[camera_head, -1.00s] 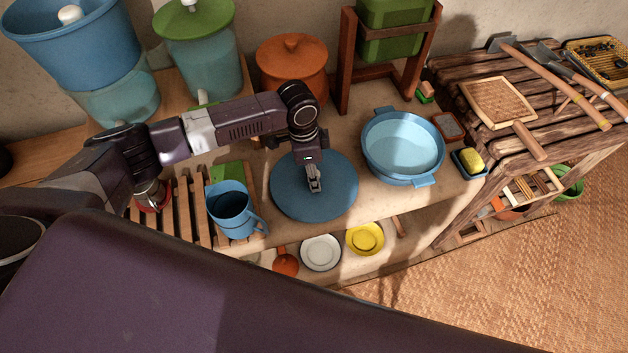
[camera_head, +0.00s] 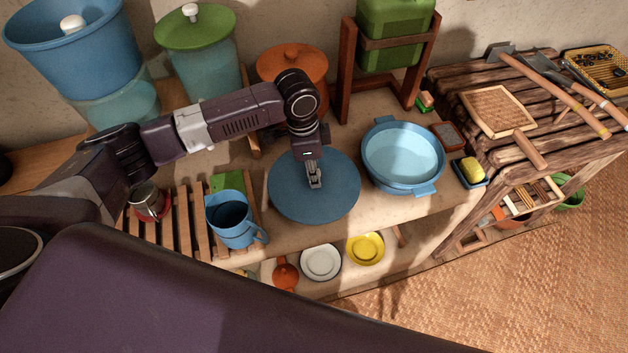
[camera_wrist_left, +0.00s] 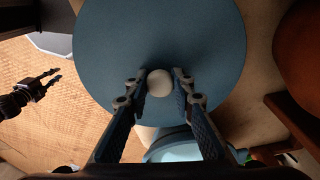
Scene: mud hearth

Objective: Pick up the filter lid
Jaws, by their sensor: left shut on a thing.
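The filter lid (camera_head: 290,195) is a flat, round blue disc above the counter, left of the blue basin. In the left wrist view the lid (camera_wrist_left: 160,35) fills the upper middle, with a round white knob (camera_wrist_left: 159,83) near its lower part. My left gripper (camera_head: 315,184) points down at the lid's middle. In the wrist view its two fingers (camera_wrist_left: 162,85) are closed on either side of the knob. The knob is hidden by the fingers in the head view. My right gripper (camera_wrist_left: 47,82) shows at the left of the wrist view, empty, its fingers apart.
A light blue basin (camera_head: 403,155) stands close right of the lid. A blue mug (camera_head: 231,220) stands on a slatted rack to the left. An orange pot (camera_head: 268,68) and a lidded green container (camera_head: 200,60) stand behind. Plates (camera_head: 320,263) lie on the shelf below.

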